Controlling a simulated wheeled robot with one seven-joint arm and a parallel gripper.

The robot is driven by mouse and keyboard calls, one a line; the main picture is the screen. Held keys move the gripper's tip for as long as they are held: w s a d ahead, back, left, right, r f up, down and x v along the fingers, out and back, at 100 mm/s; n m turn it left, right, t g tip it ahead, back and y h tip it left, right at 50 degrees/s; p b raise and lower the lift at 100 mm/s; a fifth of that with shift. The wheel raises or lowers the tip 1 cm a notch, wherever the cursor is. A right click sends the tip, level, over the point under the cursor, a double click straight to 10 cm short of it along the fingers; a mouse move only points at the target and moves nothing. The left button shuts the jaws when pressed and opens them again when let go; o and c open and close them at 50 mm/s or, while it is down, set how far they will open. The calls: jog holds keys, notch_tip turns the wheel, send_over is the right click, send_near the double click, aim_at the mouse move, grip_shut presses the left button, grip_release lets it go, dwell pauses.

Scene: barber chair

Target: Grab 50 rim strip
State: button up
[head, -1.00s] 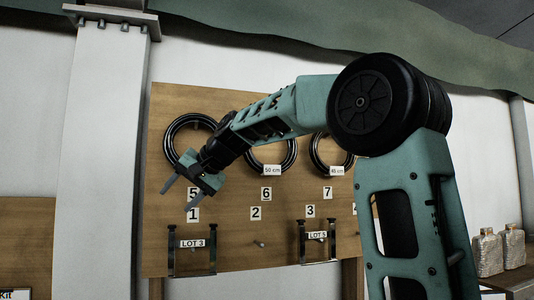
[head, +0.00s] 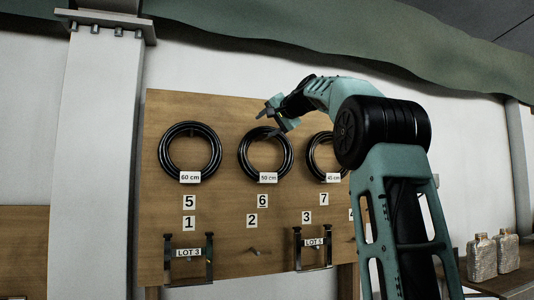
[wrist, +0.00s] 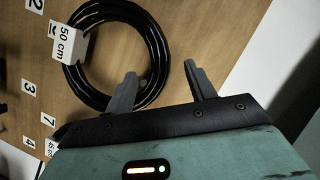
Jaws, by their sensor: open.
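The 50 cm rim strip (head: 243,152) is a black coiled ring on the wooden board, the middle of three rings, with a white "50 cm" tag at its bottom. It also shows in the wrist view (wrist: 158,45). My gripper (head: 262,122) is open and empty at the ring's upper part. In the wrist view, my gripper's fingers (wrist: 160,75) are spread, one over the ring's opening side and one outside its outer edge, with the ring's band between them in the picture. I cannot tell whether they touch it.
A 60 cm ring (head: 165,150) hangs to the left and a 45 cm ring (head: 313,160) to the right, partly behind my arm. Below are number plates and metal brackets marked LOT 3 (head: 188,253) and LOT 5 (head: 314,242). A white column (head: 90,150) stands left of the board.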

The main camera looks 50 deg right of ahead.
aim_at(256, 133)
jog(key=p+x, duration=0.1)
jog(key=x, duration=0.3)
jog(key=p+x, duration=0.3)
jog(key=x, duration=0.2)
jog(key=shift+a+f+p, duration=0.1)
jog(key=shift+p, duration=0.3)
jog(key=shift+w+f, duration=0.1)
jog(key=shift+f, duration=0.05)
grip_shut()
